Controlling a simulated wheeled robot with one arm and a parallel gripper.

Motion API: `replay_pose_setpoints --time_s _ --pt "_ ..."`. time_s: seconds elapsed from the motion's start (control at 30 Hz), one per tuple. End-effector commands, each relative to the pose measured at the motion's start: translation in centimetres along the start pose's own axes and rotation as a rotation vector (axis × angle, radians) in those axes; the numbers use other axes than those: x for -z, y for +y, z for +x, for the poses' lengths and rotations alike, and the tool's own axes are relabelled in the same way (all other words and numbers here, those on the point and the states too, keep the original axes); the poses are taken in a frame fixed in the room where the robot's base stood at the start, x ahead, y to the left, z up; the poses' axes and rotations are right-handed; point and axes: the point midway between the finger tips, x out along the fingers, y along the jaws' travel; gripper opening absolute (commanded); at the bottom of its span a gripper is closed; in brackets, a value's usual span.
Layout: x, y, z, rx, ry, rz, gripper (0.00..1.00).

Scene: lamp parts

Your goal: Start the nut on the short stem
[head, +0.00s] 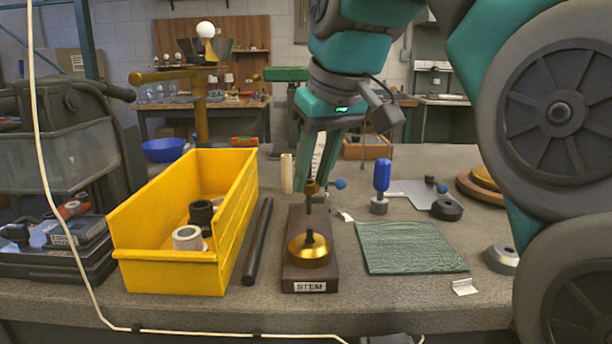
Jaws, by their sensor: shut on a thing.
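A dark wooden block (318,281) labelled "STEM" stands near the table's front edge. A brass dome (309,252) sits on it, with a short dark stem (309,237) sticking up from its middle. Behind it, a thin dark upright piece shows; I cannot tell whether it is a second stem. A small brass nut (311,187) shows at the top of this upright piece, just below my gripper's fingertips. My gripper (313,178) points down over the block's far end, shut on the nut. The contact of nut and thread is too small to make out.
A yellow bin (170,274) with ring-shaped parts and a black rod (258,240) lie left of the block. A green mat (410,247), a blue-handled tool (382,180) and a grey ring part (501,258) are right. A cream cylinder (287,173) stands beside my gripper.

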Motion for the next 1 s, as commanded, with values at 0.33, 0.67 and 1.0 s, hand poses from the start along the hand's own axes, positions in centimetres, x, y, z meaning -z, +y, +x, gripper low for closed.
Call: replay_pose_setpoints --time_s 0.33,0.67,1.0 --pt "-0.7 0.0 1.5 0.001 -0.003 0.000 0.00" --pt "-1.8 0.0 4.1 0.000 -0.002 0.000 0.00" --pt "-1.9 0.0 4.5 0.000 0.002 0.000 0.00"
